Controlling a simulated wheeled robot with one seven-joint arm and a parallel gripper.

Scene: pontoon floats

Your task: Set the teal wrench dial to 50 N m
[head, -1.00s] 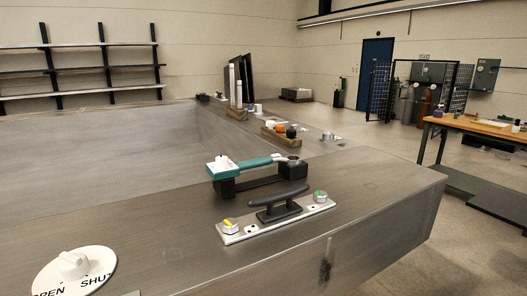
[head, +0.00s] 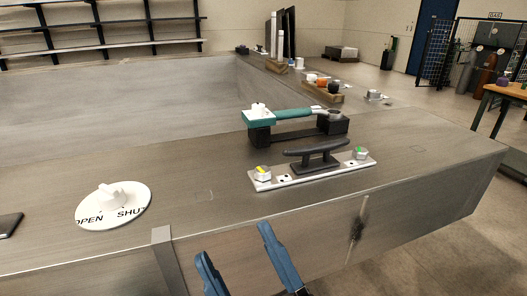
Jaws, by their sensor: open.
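The teal wrench (head: 291,114) lies across a black stand (head: 262,138) on the grey metal deck, right of centre in the head view. A white knob (head: 259,109) sits on top of its teal left end. I cannot read any scale or setting on it. The wrench's metal head (head: 334,114) rests at the right end of the stand. My gripper (head: 233,240) shows at the bottom, with two blue fingers spread apart. It is open and empty, in front of the deck's near edge and well short of the wrench.
A black cleat (head: 316,153) on a pale plate with yellow-marked and green-marked nuts stands just in front of the wrench. A white OPEN/SHUT dial (head: 113,205) is at left. Wooden blocks with coloured knobs (head: 322,88) stand behind.

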